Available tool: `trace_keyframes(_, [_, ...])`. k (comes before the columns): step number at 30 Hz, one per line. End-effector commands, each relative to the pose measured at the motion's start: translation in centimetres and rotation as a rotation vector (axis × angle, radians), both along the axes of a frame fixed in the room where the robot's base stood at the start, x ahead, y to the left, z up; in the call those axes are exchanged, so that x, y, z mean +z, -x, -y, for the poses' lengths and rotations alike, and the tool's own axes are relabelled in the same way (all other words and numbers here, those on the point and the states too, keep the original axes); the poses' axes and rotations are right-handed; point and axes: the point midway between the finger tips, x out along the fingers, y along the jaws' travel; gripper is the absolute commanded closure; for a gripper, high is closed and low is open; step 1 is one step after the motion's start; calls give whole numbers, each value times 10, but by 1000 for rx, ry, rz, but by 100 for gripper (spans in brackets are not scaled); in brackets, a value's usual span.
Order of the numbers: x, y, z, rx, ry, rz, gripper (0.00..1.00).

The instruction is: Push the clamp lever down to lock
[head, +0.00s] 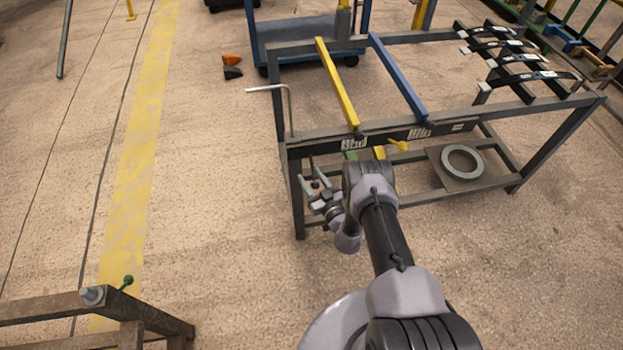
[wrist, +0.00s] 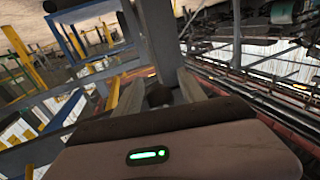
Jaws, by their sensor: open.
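No part is clearly recognisable as the clamp lever. Lever-like parts on the grey rack (head: 297,138) are a bent grey rod (head: 288,98) at its left corner and a short yellow handle (head: 398,145) on its front rail. My gripper (head: 309,184) is open and empty beside the rack's front left leg, below the top rail. In the wrist view its two fingers (wrist: 162,92) are spread, with a dark grey post (wrist: 158,42) in front and a dark round end between them. I cannot tell whether they touch the post.
A yellow bar (head: 338,85) and a blue bar (head: 398,78) cross the rack top. Black leaf springs (head: 510,58) lie at its right. A grey ring (head: 462,160) rests on a lower plate. A blue cart (head: 305,30) stands behind. Another frame (head: 130,305) is at lower left. Floor between is clear.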

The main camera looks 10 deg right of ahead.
Motion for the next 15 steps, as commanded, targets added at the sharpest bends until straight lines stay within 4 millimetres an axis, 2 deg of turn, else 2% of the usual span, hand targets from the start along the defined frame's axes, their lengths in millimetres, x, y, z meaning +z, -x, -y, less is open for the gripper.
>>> trace_keyframes(5, [1,15,5,-1,-1,-3,52])
trace_keyframes(8, [3,39,12,-3,-3,-5,52])
trace_keyframes(15, [4,110,32,-7,-4,-4,52])
